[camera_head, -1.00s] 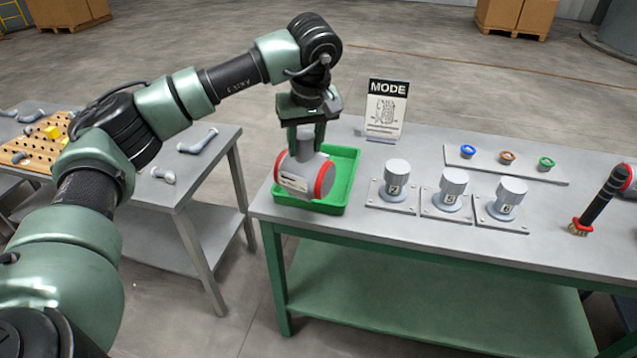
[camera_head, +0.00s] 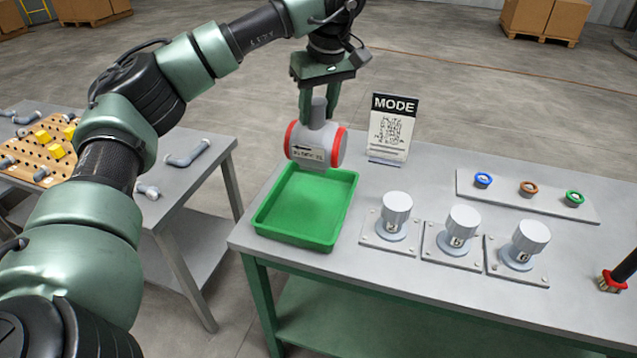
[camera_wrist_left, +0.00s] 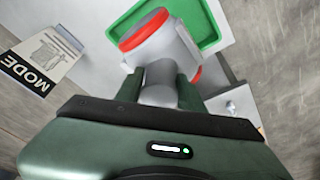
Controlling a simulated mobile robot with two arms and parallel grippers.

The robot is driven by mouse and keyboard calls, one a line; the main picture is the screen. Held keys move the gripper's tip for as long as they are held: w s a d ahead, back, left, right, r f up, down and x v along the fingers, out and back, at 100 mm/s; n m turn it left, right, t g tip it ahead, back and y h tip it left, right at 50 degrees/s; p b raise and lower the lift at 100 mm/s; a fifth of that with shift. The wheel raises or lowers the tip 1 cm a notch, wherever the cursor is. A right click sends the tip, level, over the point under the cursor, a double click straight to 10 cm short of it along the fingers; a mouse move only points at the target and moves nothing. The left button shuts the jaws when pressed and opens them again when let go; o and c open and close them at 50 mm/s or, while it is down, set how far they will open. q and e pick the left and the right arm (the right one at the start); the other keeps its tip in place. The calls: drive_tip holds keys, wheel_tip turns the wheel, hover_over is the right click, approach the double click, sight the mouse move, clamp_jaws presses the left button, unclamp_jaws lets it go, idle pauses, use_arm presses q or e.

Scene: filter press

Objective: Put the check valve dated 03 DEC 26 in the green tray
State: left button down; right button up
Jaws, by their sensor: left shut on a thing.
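A grey check valve (camera_head: 318,145) with red end rings hangs from my left gripper (camera_head: 319,108), which is shut on its upright stem. The valve is held above the far part of the green tray (camera_head: 308,247). A label shows on its front, but its date is too small to read. The tray is empty and lies at the left end of the table. In the left wrist view the valve (camera_wrist_left: 160,45) sits between the fingers of the left gripper (camera_wrist_left: 160,85), with the tray's edge (camera_wrist_left: 209,30) behind it.
A MODE sign (camera_head: 390,127) stands behind and right of the tray. Several grey knobs (camera_head: 462,227) on plates are right of it, with a strip of coloured rings (camera_head: 528,190) behind. A side table (camera_head: 190,180) with pipe pieces and a pegboard (camera_head: 40,150) is left.

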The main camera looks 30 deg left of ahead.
sight(316, 129)
use_arm(q)
drive_tip(key=f, duration=0.4)
drive_tip(key=f+p, duration=0.1)
drive_tip(key=f, duration=0.1)
drive_tip(key=shift+s+a+f, duration=0.1)
drive_tip(key=shift+s+f, duration=0.1)
drive_tip(key=shift+s, duration=0.2)
drive_tip(key=x, duration=0.2)
drive_tip(key=d+p+x, duration=0.1)
drive_tip(key=x, duration=0.2)
drive_tip(key=shift+s+d+f, duration=0.1)
drive_tip(key=shift+f, duration=0.6)
wheel_tip(316, 129, down, 4)
drive_tip(key=shift+f+p, duration=0.15)
drive_tip(key=shift+p, duration=0.35)
use_arm(e)
drive_tip(key=s+r, duration=0.2)
drive_tip(key=r, duration=0.1)
drive_tip(key=shift+a+r, duration=0.1)
use_arm(q)
drive_tip(key=c, duration=0.9)
unclamp_jaws()
drive_tip(key=shift+f, duration=0.1)
drive_tip(key=shift+s, duration=0.1)
